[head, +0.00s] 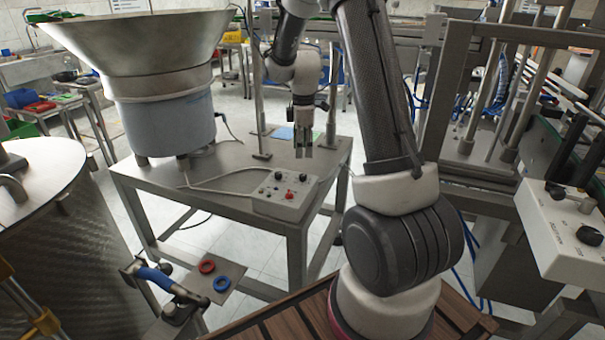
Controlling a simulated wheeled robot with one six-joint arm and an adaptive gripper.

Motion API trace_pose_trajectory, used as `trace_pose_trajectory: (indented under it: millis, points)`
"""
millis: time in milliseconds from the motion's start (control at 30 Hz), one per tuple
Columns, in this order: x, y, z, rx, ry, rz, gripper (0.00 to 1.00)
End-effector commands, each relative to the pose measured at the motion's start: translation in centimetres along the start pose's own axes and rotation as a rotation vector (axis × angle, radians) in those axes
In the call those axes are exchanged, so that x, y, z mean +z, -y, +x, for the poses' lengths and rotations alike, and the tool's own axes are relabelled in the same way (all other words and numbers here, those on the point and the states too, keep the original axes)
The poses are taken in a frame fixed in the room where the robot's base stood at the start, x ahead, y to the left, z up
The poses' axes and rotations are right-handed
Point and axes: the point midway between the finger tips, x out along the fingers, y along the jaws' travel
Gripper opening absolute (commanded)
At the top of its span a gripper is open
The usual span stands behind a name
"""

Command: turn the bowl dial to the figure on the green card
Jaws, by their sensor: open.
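The bowl feeder (150,50) is a wide metal bowl on a blue-grey drum at the left of the steel table. Its control box (285,205), pale grey, sits at the table's front right corner, with black knobs (279,176) and a red button (289,194) on top. I cannot read any dial figures. My gripper (303,152) points down, open and empty, behind and above the control box, apart from it. A light blue card (283,133) lies behind it on the table. A green patch shows beside my fingers; I cannot tell if it is the green card.
Thin metal posts (259,110) rise from the table left of my gripper. A cable runs over the tabletop to the control box. Another control box (565,225) with black knobs stands at the far right. A plate with red and blue rings (221,284) is at the lower left.

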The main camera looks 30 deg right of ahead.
Motion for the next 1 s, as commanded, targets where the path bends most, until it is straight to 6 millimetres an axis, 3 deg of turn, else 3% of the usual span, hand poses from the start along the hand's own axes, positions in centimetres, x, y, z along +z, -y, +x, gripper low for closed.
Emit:
trace_pose_trajectory:
  millis: [33,200,600,1000]
  points:
    - [0.1,-0.5,1.4,-0.013,0.004,-0.029,0.45]
    - [0.1,-1.4,3.9,-0.027,0.007,-0.09,0.45]
    - [0.2,-1.2,10.0,-0.028,0.007,-0.092,0.45]
    - [0.2,-1.2,11.2,-0.026,0.006,-0.091,0.45]
